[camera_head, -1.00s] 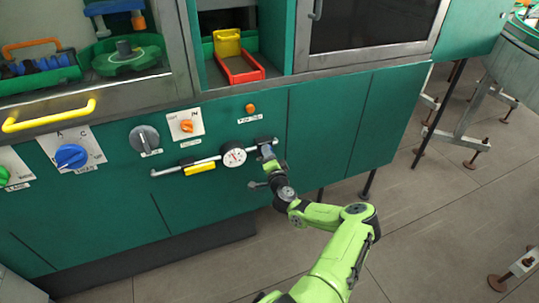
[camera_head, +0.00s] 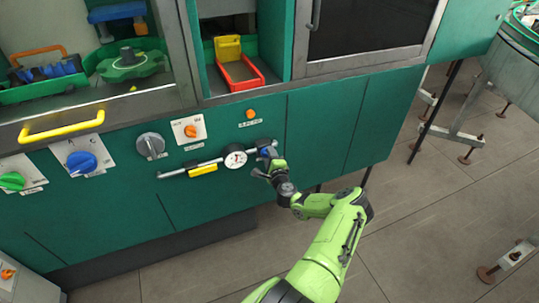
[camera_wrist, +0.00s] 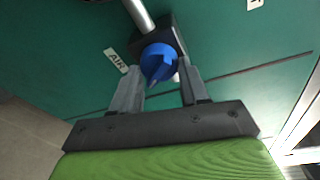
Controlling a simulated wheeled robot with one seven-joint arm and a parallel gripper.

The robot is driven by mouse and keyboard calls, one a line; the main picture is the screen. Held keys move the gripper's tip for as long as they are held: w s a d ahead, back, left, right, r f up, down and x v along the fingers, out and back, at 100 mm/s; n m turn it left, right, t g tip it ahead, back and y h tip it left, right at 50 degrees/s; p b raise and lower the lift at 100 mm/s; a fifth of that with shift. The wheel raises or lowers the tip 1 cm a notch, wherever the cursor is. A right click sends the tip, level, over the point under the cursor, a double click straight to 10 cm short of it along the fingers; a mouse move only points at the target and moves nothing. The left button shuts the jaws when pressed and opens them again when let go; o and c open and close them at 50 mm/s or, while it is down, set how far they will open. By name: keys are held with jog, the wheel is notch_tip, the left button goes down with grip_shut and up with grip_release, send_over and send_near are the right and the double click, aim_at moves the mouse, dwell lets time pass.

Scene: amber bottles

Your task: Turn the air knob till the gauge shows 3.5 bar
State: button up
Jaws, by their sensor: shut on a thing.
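The blue air knob (camera_wrist: 158,62) sits on a dark block at the end of a metal pipe, beside a white label reading AIR (camera_wrist: 116,60). My gripper (camera_wrist: 160,76) has one grey finger on each side of the knob and is shut on it. In the head view my gripper (camera_head: 266,165) is at the right end of the pipe and mostly hides the knob. The round white gauge (camera_head: 235,158) is on the pipe just left of it. Its dark needle is too small to read against the scale.
An orange button (camera_head: 250,113) is above the gauge.

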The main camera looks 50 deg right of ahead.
jog(key=shift+f+m, duration=0.1)
jog(key=shift+m, duration=0.4)
jog(key=o, duration=1)
jog(key=shift+o, duration=0.2)
jog(key=p+v, duration=0.3)
jog(key=v, duration=1.2)
jog(key=shift+s, duration=0.35)
jog(key=shift+a, duration=0.1)
